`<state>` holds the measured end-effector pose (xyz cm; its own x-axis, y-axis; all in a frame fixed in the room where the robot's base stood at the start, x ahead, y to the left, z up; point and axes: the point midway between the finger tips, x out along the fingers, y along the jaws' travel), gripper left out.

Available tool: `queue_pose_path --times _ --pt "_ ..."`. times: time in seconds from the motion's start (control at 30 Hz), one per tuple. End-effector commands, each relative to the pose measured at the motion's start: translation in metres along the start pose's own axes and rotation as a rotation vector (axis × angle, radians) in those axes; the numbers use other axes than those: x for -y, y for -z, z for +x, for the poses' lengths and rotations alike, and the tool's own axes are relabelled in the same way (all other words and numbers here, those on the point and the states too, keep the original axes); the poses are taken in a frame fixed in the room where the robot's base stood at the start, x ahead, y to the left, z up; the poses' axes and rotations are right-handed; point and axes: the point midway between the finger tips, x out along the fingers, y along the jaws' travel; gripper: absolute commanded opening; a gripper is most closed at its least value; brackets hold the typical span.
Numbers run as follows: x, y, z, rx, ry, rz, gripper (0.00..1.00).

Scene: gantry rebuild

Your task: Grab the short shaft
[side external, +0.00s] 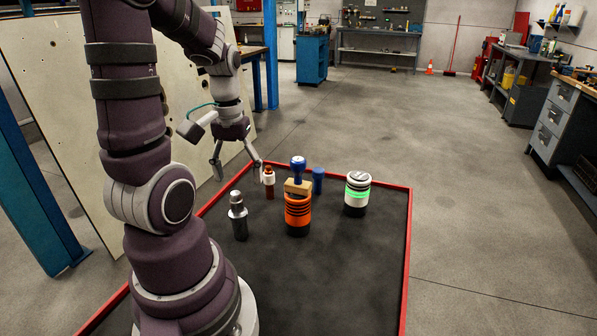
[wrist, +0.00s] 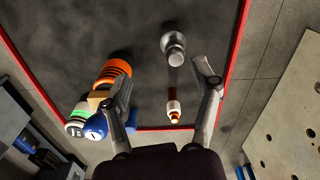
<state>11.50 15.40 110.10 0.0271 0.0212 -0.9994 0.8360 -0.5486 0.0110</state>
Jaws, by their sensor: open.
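A silver stepped metal piece, the most shaft-like thing here (side external: 239,217), stands upright on the black mat; it also shows in the wrist view (wrist: 174,42). A smaller red-brown piece with a white collar (side external: 269,179) stands behind it and shows between my fingers in the wrist view (wrist: 173,107). I cannot tell for certain which one is the short shaft. My gripper (side external: 238,173) is open and empty, pointing down above the mat's far left side. Its fingers (wrist: 163,78) are spread wide in the wrist view and touch nothing that I can see.
A blue cylinder (side external: 319,181) and a white cylinder with a green band (side external: 357,196) stand farther right. The mat's front is clear.

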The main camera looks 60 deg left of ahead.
Motion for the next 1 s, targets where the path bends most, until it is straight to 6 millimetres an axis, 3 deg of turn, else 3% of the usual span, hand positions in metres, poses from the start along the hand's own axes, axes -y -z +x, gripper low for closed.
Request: queue_pose_path --times 0.1,0.63,0.97,1.0 --pt "0.015 0.0 0.017 0.039 0.014 -0.077 0.63" --pt "0.017 0.007 0.101 0.04 0.014 -0.073 0.63" --pt "0.017 0.008 0.111 0.032 0.013 -0.071 0.63" --pt "0.017 0.008 0.111 0.032 0.013 -0.071 0.58"
